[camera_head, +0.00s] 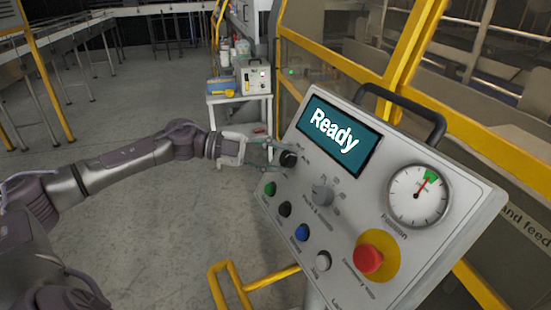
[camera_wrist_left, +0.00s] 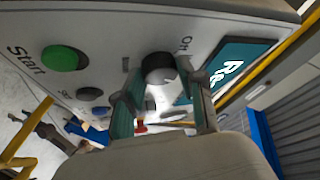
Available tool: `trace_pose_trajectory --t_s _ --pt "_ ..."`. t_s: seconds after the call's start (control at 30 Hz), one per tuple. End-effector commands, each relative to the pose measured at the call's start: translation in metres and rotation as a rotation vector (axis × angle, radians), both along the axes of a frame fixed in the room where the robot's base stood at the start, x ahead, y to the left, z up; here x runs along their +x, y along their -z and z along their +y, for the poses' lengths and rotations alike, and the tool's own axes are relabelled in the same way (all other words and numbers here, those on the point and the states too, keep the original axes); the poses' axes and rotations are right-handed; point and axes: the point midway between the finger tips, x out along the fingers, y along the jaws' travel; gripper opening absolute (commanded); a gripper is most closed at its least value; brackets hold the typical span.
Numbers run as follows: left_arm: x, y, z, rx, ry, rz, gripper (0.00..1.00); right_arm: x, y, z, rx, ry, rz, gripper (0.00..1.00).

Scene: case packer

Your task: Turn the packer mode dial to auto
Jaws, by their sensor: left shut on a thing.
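The control panel (camera_head: 345,235) stands tilted toward me, with a screen (camera_head: 338,137) that reads "Ready". A black dial (camera_head: 289,159) sits at its upper left, below the screen's left end; its label is too small to read. My left gripper (camera_head: 280,156) reaches it from the left and is shut on it. In the left wrist view, the black dial (camera_wrist_left: 158,68) shows between the two fingers, with part of a printed label beside it. The fingers hide the dial's lower part, and I cannot tell its setting. My right gripper is not in view.
A grey selector knob (camera_head: 322,193), a row of coloured buttons (camera_head: 302,232), a red emergency stop (camera_head: 369,258) and a position gauge (camera_head: 418,195) share the panel. Yellow guard frames (camera_head: 408,60) stand behind. A small white cart (camera_head: 240,112) stands beyond my left arm.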

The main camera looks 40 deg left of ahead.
Motion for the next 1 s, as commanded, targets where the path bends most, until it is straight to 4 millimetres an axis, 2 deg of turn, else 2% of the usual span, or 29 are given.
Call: trace_pose_trajectory --t_s 0.1,0.4,1.0 --pt "0.001 -0.006 0.000 0.070 0.048 -0.040 0.05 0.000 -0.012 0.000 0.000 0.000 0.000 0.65" --pt "0.002 -0.005 0.000 0.205 0.138 -0.113 0.05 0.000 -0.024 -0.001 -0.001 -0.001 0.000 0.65" --pt "0.002 -0.003 0.000 0.268 0.178 -0.147 0.05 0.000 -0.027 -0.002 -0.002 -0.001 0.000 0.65"
